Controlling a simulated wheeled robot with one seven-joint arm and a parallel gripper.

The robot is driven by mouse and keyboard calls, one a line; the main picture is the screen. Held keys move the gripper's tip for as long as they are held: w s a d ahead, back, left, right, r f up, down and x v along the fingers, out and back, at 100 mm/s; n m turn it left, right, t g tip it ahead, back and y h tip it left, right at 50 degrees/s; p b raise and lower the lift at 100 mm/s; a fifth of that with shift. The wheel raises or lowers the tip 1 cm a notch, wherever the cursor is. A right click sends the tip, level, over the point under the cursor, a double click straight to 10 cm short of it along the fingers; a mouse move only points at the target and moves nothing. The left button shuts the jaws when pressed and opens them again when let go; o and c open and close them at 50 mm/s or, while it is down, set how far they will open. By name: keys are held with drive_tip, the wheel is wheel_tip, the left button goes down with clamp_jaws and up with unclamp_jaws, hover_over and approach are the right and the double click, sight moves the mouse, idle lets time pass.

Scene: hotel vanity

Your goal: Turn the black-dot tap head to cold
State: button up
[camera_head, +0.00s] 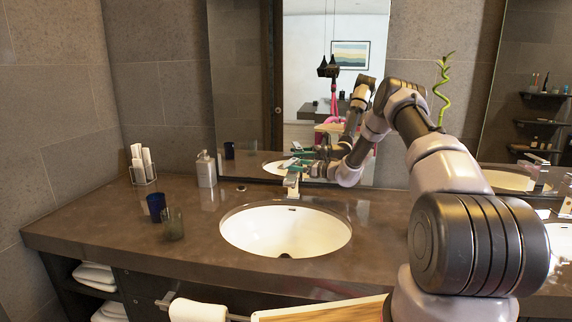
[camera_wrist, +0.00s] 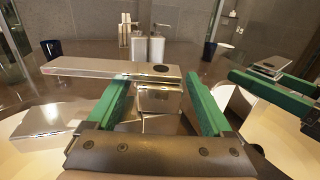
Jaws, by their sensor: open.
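The chrome tap (camera_head: 292,182) stands behind the left sink. In the wrist view its flat tap head (camera_wrist: 105,66) lies crosswise, its long end pointing left, with a black dot (camera_wrist: 161,69) on top near its right end. My gripper (camera_wrist: 157,80) is open. Its two green fingers are on either side of the tap's body, with the head extending left past the left finger. Whether either finger touches the tap cannot be told. In the head view my gripper (camera_head: 302,160) is at the tap and partly covers it.
The sink (camera_head: 285,231) is in front of the tap. A soap dispenser (camera_head: 206,169), a dark blue cup (camera_head: 156,207) and a glass (camera_head: 173,224) stand to the left. The mirror (camera_head: 243,105) is close behind the tap and reflects my arm.

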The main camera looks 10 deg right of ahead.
drive_tip(key=shift+x, duration=1.6)
drive_tip(key=shift+c, duration=0.3)
clamp_jaws()
